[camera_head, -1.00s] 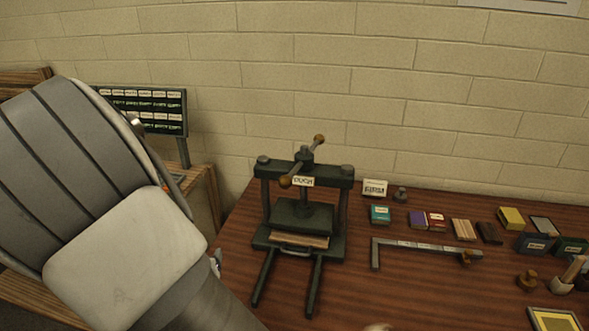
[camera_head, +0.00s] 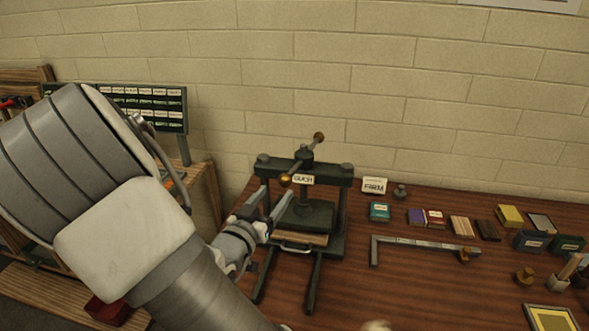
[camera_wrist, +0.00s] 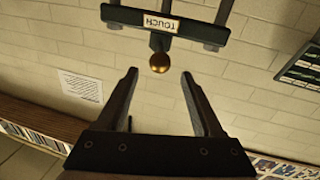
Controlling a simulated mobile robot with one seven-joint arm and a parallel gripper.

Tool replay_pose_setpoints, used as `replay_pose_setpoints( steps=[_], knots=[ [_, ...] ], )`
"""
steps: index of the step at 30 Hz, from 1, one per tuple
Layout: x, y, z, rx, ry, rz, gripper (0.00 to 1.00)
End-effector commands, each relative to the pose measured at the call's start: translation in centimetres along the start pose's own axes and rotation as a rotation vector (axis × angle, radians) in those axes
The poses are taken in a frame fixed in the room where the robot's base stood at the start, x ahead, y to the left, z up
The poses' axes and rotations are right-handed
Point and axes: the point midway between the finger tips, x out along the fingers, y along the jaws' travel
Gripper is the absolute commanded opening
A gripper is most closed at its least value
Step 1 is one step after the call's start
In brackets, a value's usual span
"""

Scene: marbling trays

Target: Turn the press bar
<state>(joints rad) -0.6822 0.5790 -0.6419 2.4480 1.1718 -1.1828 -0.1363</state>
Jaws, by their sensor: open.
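The press bar (camera_head: 313,147) is a slanted rod across the top of the dark green press (camera_head: 345,200), with a round knob at each end. Its near brass knob (camera_head: 285,180) hangs in front of the crossbeam label. My gripper (camera_head: 276,194) is open and empty, just below and left of that knob. In the wrist view, the brass knob (camera_wrist: 160,63) shows centred just beyond my open fingertips (camera_wrist: 160,75), with no visible contact. The rod behind the knob is mostly hidden there.
The press stands on a wooden table (camera_head: 400,290) against a brick wall. A metal square (camera_head: 415,244), small boxes and a white card (camera_head: 374,186) lie to its right. A dark labelled board (camera_head: 150,108) stands at the left behind my arm.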

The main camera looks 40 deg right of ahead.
Motion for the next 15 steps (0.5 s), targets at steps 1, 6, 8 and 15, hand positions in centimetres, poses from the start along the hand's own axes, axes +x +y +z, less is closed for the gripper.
replay_pose_setpoints(
  steps=[1,6,8,15],
  knots=[
    [1.3,0.2,0.0,-0.002,0.002,0.006,0.68],
    [5.1,0.2,0.0,-0.002,0.001,0.005,0.68],
    [6.4,0.2,-0.1,-0.001,0.001,0.004,0.68],
    [10.7,0.1,-0.1,-0.001,0.001,0.002,0.68]
  ],
)
